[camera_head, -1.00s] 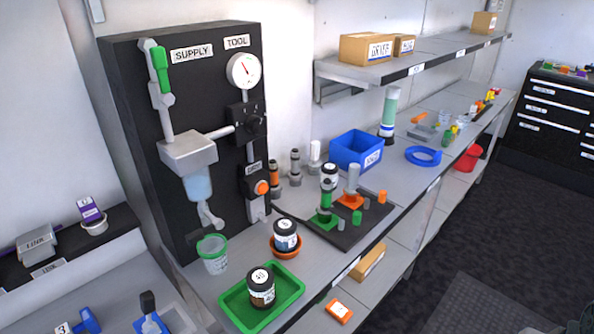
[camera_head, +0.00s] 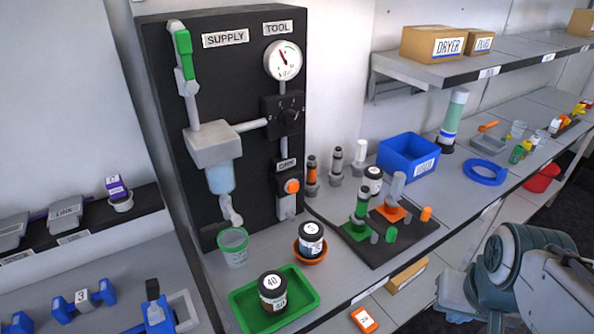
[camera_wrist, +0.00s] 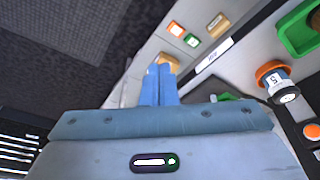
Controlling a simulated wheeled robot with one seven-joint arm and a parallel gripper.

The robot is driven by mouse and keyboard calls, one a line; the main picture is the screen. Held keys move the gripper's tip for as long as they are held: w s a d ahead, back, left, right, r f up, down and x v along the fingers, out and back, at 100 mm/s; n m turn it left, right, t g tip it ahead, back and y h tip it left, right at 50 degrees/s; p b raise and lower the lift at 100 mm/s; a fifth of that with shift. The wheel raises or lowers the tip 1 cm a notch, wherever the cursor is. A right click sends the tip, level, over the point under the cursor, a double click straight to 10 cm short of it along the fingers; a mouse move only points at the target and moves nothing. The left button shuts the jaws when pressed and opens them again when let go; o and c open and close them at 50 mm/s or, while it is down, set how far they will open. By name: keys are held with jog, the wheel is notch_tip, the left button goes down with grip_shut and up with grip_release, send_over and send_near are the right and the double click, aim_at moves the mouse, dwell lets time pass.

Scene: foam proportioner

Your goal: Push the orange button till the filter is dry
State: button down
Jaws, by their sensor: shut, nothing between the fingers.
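An orange round button, likely the same one, also shows at the right edge of the wrist view (camera_wrist: 311,131). The filter (camera_head: 220,178) is a pale blue translucent bowl under a grey housing (camera_head: 212,145); I cannot tell whether it is wet. My gripper (camera_wrist: 158,72) is shut and empty, its blue fingers together, well apart from the button. In the head view my arm is at the lower right, away from the panel.
A green tray (camera_head: 245,305) with a black jar, another jar (camera_head: 311,238) in an orange dish, and a dark mat (camera_head: 408,248) with fittings occupy the bench before the panel. A shelf (camera_head: 480,60) overhangs the right side.

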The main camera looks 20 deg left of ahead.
aim_at(293, 187)
jog(key=shift+s+d, duration=0.1)
jog(key=w+a+m+t+y+b, duration=0.1)
jog(key=w+a+m+t+b, duration=0.3)
jog(key=a+m, duration=0.3)
jog(key=w+a+f+m+t+y+b, duration=0.1)
jog(key=w+a+m+t+b, duration=0.3)
jog(key=a+m, duration=0.4)
jog(key=w+a+m+t+y+b, duration=0.2)
jog(key=w+a+m+t+b, duration=0.2)
jog(key=a, duration=0.6)
jog(key=shift+w+a+f+m+t, duration=0.4)
jog(key=shift+w+m+t, duration=0.95)
jog(key=shift+m+t, duration=0.65)
jog(key=shift+a, duration=0.1)
jog(key=w+a+p, duration=0.1)
jog(key=w+a, duration=0.3)
jog(key=a, duration=0.1)
jog(key=shift+w+a+f+p, duration=0.1)
jog(key=shift+w+f+p, duration=0.05)
jog(key=shift+w+p, duration=0.2)
jog(key=shift+w+a, duration=0.55)
jog(key=shift+a, duration=0.15)
